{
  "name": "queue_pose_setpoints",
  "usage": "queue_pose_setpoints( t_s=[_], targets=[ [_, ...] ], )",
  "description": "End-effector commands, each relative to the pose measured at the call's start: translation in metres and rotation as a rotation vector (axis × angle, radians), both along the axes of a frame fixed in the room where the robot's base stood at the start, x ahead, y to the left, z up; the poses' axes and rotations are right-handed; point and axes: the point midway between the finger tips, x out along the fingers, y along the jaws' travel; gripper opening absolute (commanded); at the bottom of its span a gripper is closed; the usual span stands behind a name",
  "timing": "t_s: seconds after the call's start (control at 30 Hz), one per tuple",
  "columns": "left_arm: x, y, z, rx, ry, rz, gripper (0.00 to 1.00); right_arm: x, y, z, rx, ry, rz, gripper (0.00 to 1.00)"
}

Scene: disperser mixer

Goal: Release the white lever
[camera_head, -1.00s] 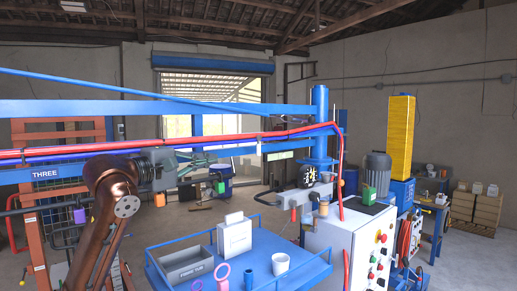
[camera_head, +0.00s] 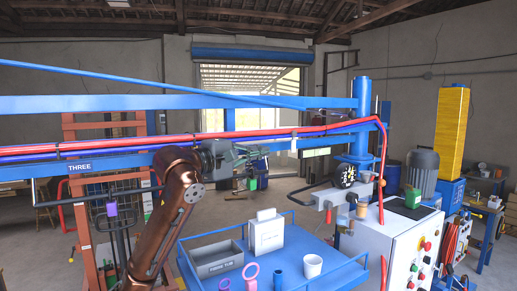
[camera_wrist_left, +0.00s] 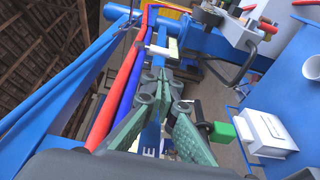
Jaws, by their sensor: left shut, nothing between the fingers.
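A small white piece, which looks like the white lever (camera_head: 293,145), hangs at the blue and red hoses under the blue boom. It also seems to show in the left wrist view (camera_wrist_left: 158,50), beyond the fingertips. My left gripper (camera_head: 266,154) points right along the boom, just left of this piece. In the left wrist view my left gripper's (camera_wrist_left: 168,84) grey-green fingers are closed and empty. A gap appears between them and the white piece; its depth is hard to judge. My right gripper is out of view.
The blue boom (camera_head: 120,105) and red hose (camera_head: 220,134) run close beside my left arm. A blue tray table (camera_head: 300,250) with a grey bin (camera_head: 217,260), white box (camera_head: 266,233) and white cup (camera_head: 312,266) stands below. A control cabinet (camera_head: 390,245) is at right.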

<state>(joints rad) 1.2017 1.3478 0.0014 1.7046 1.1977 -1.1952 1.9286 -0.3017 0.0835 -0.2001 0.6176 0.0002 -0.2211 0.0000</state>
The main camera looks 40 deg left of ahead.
Motion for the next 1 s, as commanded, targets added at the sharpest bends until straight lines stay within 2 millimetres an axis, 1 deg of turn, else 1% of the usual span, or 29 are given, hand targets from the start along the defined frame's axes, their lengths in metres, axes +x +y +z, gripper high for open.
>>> queue_pose_setpoints(
  t_s=[0.03,0.1,0.17,0.3,0.5,0.7,1.0],
  targets=[
    [0.011,-0.003,0.004,-0.002,0.001,-0.003,0.0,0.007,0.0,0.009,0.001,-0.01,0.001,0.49],
    [0.026,-0.006,0.004,-0.001,0.001,-0.002,0.0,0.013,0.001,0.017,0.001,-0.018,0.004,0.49],
    [0.039,-0.009,0.004,-0.002,0.002,-0.004,0.0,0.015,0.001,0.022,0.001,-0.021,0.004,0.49],
    [0.065,-0.015,0.004,-0.001,0.001,-0.004,0.0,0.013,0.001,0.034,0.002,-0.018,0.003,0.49],
    [0.091,-0.019,0.003,0.0,0.0,-0.003,0.0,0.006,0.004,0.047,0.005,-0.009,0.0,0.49],
    [0.101,-0.021,0.001,0.001,-0.001,-0.002,0.0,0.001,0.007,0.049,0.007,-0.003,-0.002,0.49],
    [0.101,-0.021,0.0,0.001,-0.001,-0.002,0.0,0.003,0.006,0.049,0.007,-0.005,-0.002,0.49]
  ],
)
